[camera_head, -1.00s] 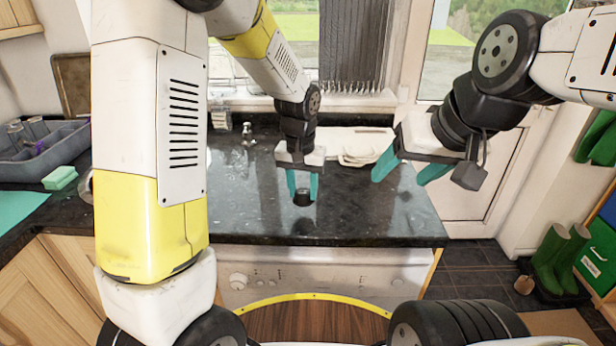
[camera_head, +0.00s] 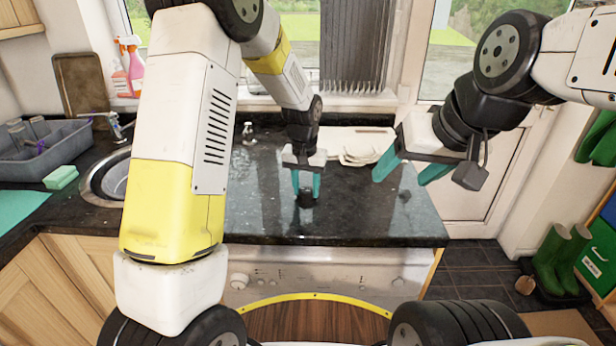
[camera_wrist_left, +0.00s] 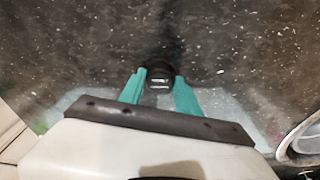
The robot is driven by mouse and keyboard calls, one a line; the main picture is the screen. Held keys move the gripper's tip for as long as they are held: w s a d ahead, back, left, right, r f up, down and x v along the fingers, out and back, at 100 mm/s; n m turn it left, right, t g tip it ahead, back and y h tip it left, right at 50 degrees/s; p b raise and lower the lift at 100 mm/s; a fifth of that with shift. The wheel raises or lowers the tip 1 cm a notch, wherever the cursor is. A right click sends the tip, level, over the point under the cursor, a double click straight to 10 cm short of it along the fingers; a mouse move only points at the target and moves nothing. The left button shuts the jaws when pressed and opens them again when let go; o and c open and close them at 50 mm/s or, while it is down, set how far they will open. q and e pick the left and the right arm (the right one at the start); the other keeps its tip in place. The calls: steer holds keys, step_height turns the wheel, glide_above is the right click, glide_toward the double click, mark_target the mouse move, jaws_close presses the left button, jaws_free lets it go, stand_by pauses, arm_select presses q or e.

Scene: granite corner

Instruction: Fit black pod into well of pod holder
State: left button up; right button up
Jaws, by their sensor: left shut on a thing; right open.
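My left gripper (camera_head: 306,187) points down over the dark granite counter, its teal fingers shut on the small black pod (camera_head: 306,199). In the left wrist view the pod (camera_wrist_left: 160,72) sits between the fingertips, dark with pale glints. The gap between the pod and the counter cannot be judged, as both are dark. I cannot make out a separate pod holder in either view; it may be hidden or blend into the black stone. My right gripper (camera_head: 412,172) is open and empty, above the counter's right part.
A round sink (camera_head: 106,180), a green sponge (camera_head: 61,177) and a grey rack (camera_head: 50,145) are at the left. The counter (camera_head: 370,215) is mostly clear around the left gripper.

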arm_select(q)
steer(key=o, duration=1.3)
steer(key=shift+f, duration=0.1)
